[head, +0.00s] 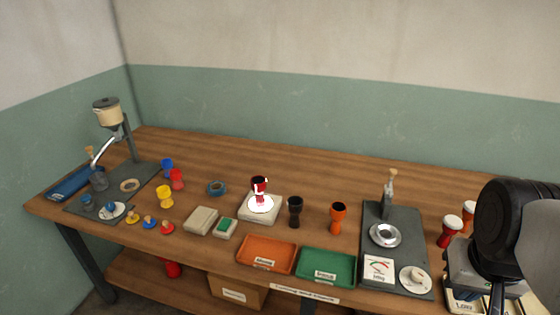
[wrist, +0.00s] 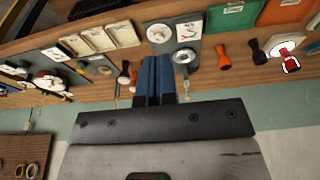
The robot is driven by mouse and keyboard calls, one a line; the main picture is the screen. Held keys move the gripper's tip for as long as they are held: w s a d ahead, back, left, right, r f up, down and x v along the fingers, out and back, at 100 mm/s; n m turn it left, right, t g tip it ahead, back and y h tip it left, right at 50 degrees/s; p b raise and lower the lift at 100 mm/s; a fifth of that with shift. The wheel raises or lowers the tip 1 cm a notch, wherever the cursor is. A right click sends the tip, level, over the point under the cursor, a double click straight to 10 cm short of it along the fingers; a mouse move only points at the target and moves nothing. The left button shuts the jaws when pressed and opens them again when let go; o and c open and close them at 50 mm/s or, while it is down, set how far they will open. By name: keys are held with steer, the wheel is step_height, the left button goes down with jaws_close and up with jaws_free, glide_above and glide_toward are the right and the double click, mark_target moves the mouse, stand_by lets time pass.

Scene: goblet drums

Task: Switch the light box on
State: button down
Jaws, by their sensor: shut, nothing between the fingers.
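The light box appears to be the low cream box (head: 272,216) mid-table, with a bright white round top. A red goblet drum (head: 259,187) stands on that top. I cannot make out a switch on the box. In the wrist view the box's bright top (wrist: 287,45) and the red drum (wrist: 291,64) show at the right edge. My gripper (wrist: 157,60) has blue fingers, shut and empty. It is well to one side of the light box, in front of the grey gauge plate in the picture. The fingers are not discernible in the head view.
Orange tray (head: 266,254) and green tray (head: 327,268) lie along the front edge. A black goblet (head: 295,211) and orange goblet (head: 338,218) stand right of the light box. A grey plate (head: 401,225) carries an upright post.

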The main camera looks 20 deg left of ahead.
steer(key=w+a+g, duration=0.1)
steer(key=w+a, duration=2.1)
steer(key=g, duration=0.2)
glide_above(222, 227)
step_height(222, 227, down, 14)
steer(key=shift+w+f, duration=0.1)
steer(key=shift+f, duration=0.1)
step_height(222, 227, down, 14)
steer(key=shift+r, duration=0.1)
